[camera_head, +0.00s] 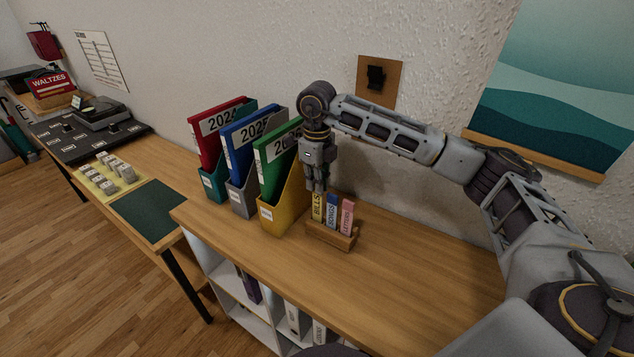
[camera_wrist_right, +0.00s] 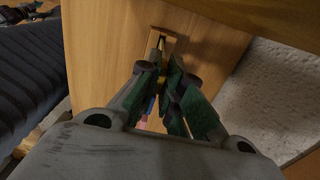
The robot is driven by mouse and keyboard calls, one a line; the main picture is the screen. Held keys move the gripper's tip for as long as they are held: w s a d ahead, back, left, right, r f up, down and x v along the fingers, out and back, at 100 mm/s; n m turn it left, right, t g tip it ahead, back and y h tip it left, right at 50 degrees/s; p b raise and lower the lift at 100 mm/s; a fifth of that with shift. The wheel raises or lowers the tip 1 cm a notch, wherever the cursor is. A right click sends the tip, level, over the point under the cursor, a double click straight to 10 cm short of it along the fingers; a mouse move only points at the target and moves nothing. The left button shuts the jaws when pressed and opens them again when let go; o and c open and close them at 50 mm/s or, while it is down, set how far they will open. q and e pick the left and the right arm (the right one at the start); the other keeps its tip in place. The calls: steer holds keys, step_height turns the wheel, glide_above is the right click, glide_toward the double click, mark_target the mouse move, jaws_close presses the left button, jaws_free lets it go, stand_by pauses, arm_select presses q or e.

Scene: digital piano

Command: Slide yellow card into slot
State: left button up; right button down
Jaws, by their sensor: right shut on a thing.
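The yellow card (camera_head: 317,207), marked BILLS, stands upright at the left end of a small wooden holder (camera_head: 332,240). A blue card (camera_head: 332,212) marked SONGS and a pink card (camera_head: 347,217) marked LETTERS stand beside it in the holder. My right gripper (camera_head: 316,187) points down from above and is shut on the top of the yellow card. In the right wrist view, the fingertips (camera_wrist_right: 168,72) close around the yellow card (camera_wrist_right: 161,48). I cannot tell how deep its lower edge sits in the slot. My left gripper is not in view.
Yellow (camera_head: 283,212), grey and teal file boxes with binders stand just left of the holder. The wall with a switch (camera_head: 376,77) is behind. The wooden top (camera_head: 400,275) is clear in front and to the right.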

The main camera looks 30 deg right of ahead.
stand_by(0.4)
steer(key=c, duration=1.5)
jaws_free()
steer(key=shift+r+p, duration=1.7)
steer(key=shift+r, duration=1.25)
